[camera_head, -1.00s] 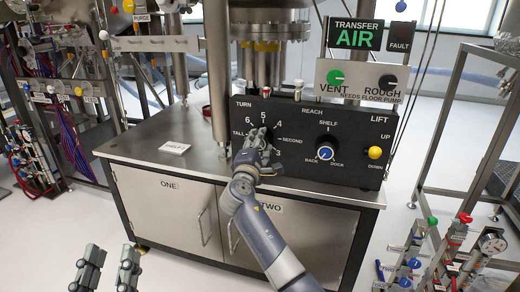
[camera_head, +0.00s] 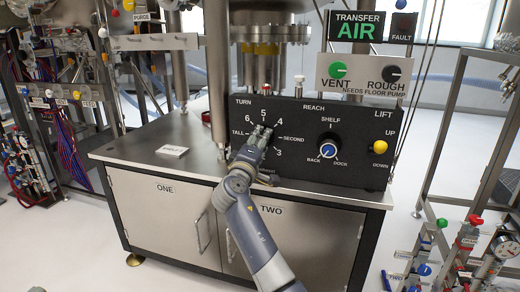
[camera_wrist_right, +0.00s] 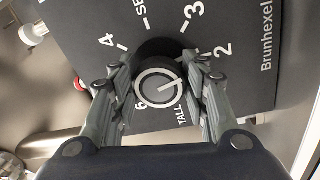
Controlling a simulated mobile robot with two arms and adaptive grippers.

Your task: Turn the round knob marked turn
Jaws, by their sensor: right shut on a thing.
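The round TURN knob is dark with a pale ring and a white pointer line. It shows in the right wrist view (camera_wrist_right: 160,86), between the gripper's two fingers. The pointer lies toward the right of that view, on the side of the 2. My right gripper (camera_head: 259,137) is at the left part of the black control panel (camera_head: 348,178), shut on the knob. In the head view the gripper hides most of the knob, while the printed numbers around it stay visible. My left gripper is out of view.
Right of the knob is the REACH knob (camera_head: 328,151) with a blue centre, then a yellow LIFT knob (camera_head: 380,147). A small white sign (camera_head: 172,150) lies on the cabinet top (camera_head: 130,150). A metal post (camera_head: 217,80) stands close left of the panel.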

